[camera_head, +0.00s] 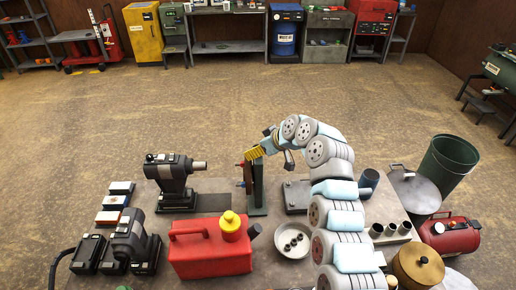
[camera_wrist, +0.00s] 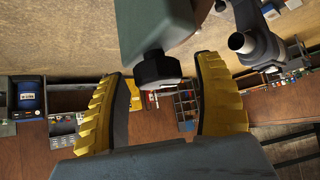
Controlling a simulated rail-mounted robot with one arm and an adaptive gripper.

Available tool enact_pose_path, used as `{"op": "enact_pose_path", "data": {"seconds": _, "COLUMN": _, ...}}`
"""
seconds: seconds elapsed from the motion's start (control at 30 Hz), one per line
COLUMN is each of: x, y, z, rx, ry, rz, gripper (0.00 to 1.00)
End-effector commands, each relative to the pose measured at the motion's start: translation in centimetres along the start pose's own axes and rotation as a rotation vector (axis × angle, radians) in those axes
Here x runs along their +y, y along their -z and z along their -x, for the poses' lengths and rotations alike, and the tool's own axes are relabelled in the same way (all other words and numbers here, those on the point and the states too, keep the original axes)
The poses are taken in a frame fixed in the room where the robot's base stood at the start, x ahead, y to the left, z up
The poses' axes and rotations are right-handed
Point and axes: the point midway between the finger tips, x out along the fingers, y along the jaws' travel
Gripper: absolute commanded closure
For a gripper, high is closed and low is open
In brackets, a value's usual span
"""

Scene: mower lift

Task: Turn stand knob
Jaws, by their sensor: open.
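The green stand (camera_head: 258,196) rises from the workbench in the middle of the head view. Its green body (camera_wrist: 155,22) fills the top of the wrist view. A black ribbed knob (camera_wrist: 157,68) sticks out from it toward me. My gripper (camera_wrist: 165,65) is open, with yellow-backed fingers on either side of the knob. The knob is near the fingertips with a visible gap on each side, so neither finger appears to touch it. In the head view my gripper (camera_head: 256,153) is at the stand's top, and I cannot make out the black knob there.
A dark power tool (camera_head: 172,175) stands left of the stand. A red fuel can (camera_head: 208,250) with a yellow cap and a metal bowl of nuts (camera_head: 293,240) are nearer. The floor beyond is open.

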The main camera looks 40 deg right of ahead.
Motion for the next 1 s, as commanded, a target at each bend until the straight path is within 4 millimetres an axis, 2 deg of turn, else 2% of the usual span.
{"op": "enact_pose_path", "data": {"seconds": 0.1, "x": 0.01, "y": 0.02, "z": 0.01, "rx": 0.0, "ry": 0.0, "rz": 0.0, "gripper": 0.32}}
{"op": "enact_pose_path", "data": {"seconds": 0.13, "x": 0.01, "y": 0.02, "z": 0.02, "rx": 0.001, "ry": 0.0, "rz": 0.0, "gripper": 0.35}}
{"op": "enact_pose_path", "data": {"seconds": 0.33, "x": 0.0, "y": 0.03, "z": 0.02, "rx": 0.001, "ry": 0.0, "rz": 0.0, "gripper": 0.92}}
{"op": "enact_pose_path", "data": {"seconds": 0.43, "x": 0.0, "y": 0.02, "z": 0.01, "rx": 0.001, "ry": 0.0, "rz": 0.0, "gripper": 0.95}}
{"op": "enact_pose_path", "data": {"seconds": 1.0, "x": -0.17, "y": 0.03, "z": -0.23, "rx": 0.004, "ry": -0.032, "rz": -0.033, "gripper": 0.95}}
